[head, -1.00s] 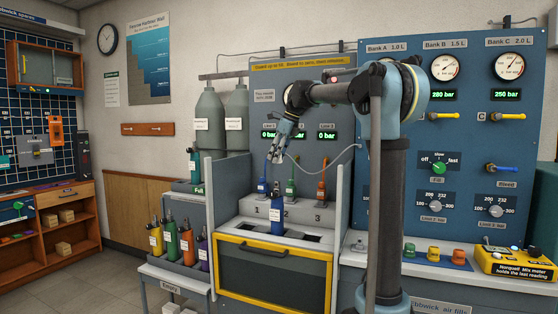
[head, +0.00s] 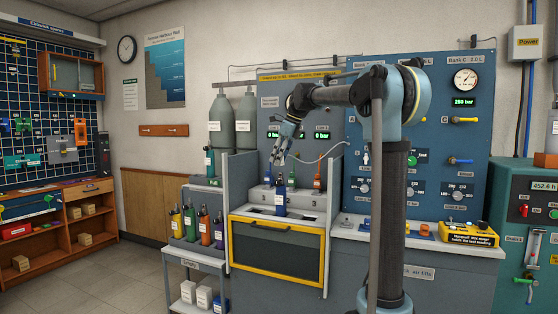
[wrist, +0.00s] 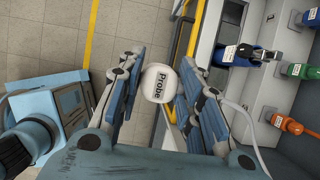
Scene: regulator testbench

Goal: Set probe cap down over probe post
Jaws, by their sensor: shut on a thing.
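The white round probe cap (wrist: 158,84), marked "Probe", sits between my gripper's fingers in the wrist view, its labelled face toward the camera. My gripper (wrist: 163,95) is shut on it. In the head view my gripper (head: 279,159) points down in front of the grey-blue filling bench, above a blue cylinder (head: 281,203). The cap is too small to make out there. A pale hose (head: 325,157) curves off to the right from near my gripper. I cannot pick out the probe post in either view.
A yellow-and-black mix meter (head: 466,236) sits on the right counter. A teal cabinet (head: 520,205) stands at the far right. A rack of coloured cylinders (head: 197,228) is left of the bench. Green and orange connectors (wrist: 290,124) show in the wrist view. Open floor (head: 110,290) lies at left.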

